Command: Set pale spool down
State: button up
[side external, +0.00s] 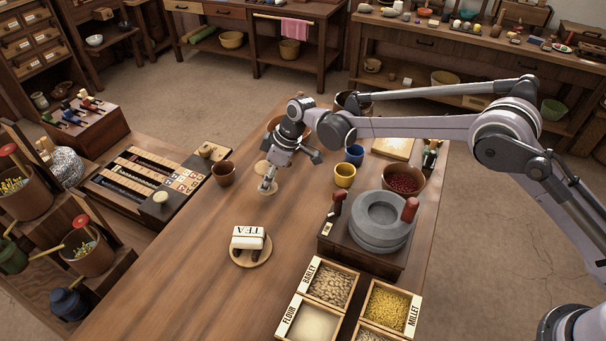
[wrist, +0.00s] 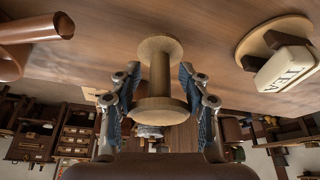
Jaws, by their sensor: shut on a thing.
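The pale spool (wrist: 158,68) is upright between the two blue-padded fingers of my gripper (wrist: 160,85) in the wrist view. The fingers are shut on it from both sides, around its narrower middle. One round flange is toward the wooden table (wrist: 100,62), the other toward the wrist. In the side external view my gripper (side external: 268,184) is low over the table (side external: 190,270), and the spool (side external: 262,167) is partly hidden by it. I cannot tell whether the spool touches the table.
A TEA block (side external: 248,238) sits on a round wooden board (side external: 263,258), nearer the camera. A brown cup (side external: 223,174) stands left of my gripper. Yellow (side external: 344,176) and blue (side external: 355,154) cups, a stone quern (side external: 382,222) and grain boxes (side external: 330,283) are to the right. Front-left table is clear.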

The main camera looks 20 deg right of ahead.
jog(key=shift+f, duration=1.35)
jog(key=shift+f, duration=0.1)
jog(key=o, duration=1.2)
